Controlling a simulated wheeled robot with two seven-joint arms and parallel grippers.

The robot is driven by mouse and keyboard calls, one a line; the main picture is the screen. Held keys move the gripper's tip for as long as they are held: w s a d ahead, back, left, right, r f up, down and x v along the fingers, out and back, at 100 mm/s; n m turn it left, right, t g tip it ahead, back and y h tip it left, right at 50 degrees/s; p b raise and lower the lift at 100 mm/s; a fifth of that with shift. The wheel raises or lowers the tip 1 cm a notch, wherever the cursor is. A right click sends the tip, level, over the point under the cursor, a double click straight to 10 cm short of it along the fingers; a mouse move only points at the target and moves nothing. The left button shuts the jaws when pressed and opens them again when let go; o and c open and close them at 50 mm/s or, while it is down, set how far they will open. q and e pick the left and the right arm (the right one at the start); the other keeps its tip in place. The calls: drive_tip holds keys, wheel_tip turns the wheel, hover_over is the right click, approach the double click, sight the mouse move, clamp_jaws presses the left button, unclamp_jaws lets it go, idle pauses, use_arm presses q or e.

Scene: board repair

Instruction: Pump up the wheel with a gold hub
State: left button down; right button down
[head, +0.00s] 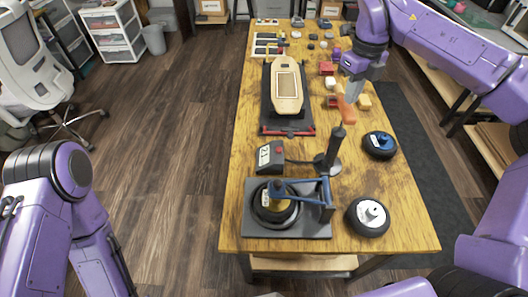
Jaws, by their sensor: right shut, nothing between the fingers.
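A dark wheel (262,212) lies flat in a grey stand (312,229) at the near end of the table. Its hub looks gold, partly hidden by a blue lever arm (302,189) that reaches over it. A black upright pump-like post with a handle (335,148) stands just behind the stand. My left gripper is out of view.
A wheel with a white hub (367,216) lies right of the stand, and a blue-rimmed wheel (380,145) lies behind it. A wooden board (286,103) rests on a dark rack mid-table. Several small parts crowd the far right. The table's left edge strip is clear.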

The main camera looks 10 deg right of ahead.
drive_tip(key=shift+f+b, duration=2.7)
drive_tip(key=shift+f, duration=1.2)
wheel_tip(320, 180, up, 8)
drive_tip(key=p, duration=0.7)
drive_tip(key=shift+f, duration=0.1)
drive_tip(key=shift+f+b, duration=2.5)
drive_tip(key=shift+f, duration=1.35)
wheel_tip(320, 180, up, 8)
drive_tip(key=p, duration=0.7)
drive_tip(key=shift+f, duration=0.15)
